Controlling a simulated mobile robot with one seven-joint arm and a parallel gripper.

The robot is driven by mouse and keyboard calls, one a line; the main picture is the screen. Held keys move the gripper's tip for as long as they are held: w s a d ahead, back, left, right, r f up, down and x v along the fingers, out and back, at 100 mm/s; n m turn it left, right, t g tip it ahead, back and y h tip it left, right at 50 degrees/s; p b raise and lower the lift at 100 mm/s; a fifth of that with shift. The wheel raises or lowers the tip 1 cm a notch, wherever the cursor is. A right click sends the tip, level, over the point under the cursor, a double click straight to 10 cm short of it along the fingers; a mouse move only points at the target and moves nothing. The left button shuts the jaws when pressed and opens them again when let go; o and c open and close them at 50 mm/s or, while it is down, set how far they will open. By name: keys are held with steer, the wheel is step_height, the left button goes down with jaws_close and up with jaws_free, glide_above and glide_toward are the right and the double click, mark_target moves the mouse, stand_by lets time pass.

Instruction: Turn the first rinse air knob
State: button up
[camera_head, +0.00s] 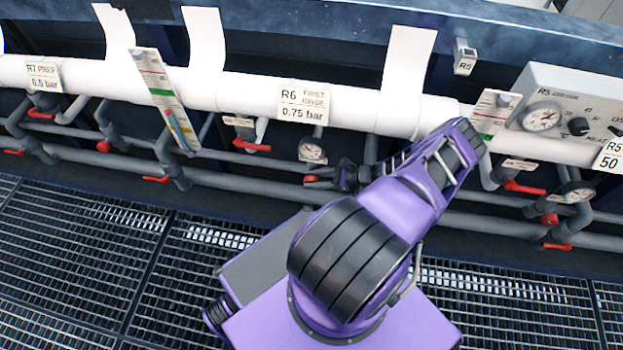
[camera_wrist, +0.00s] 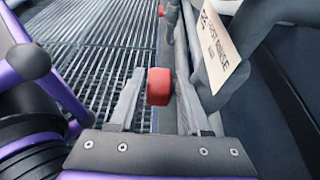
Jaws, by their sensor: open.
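A red knob (camera_wrist: 158,87) shows in the wrist view between the two grey fingers of my gripper (camera_wrist: 158,98). The fingers are apart; I cannot tell whether either one touches the knob. A tilted tag (camera_wrist: 219,50) reading FIRST RINSE, with a smaller line too blurred to read, hangs to the right of the knob. In the head view, a red knob (camera_head: 311,180) on the lower pipe sits just left of my gripper (camera_head: 338,179), below the R6 FIRST RINSE 0.75 bar sign (camera_head: 303,102). My arm hides part of the piping to the right.
A round gauge (camera_head: 312,150) is just above the knob. A red lever valve (camera_head: 252,145) is on the left, and the R5 panel (camera_head: 570,108) is at right. Grey pipes run along the wall. The grated floor (camera_head: 90,260) is clear at left.

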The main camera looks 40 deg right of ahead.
steer(key=shift+w+a+f, duration=0.2)
steer(key=shift+w+a, duration=0.15)
steer(key=shift+w, duration=0.05)
steer(key=shift+c, duration=0.3)
jaws_close()
steer(key=shift+r+g+h+p, duration=0.25)
steer(key=shift+g+h+p, duration=0.05)
steer(key=shift+p, duration=0.5)
steer(key=shift+f+g, duration=0.3)
steer(key=shift+o, duration=0.3)
jaws_free()
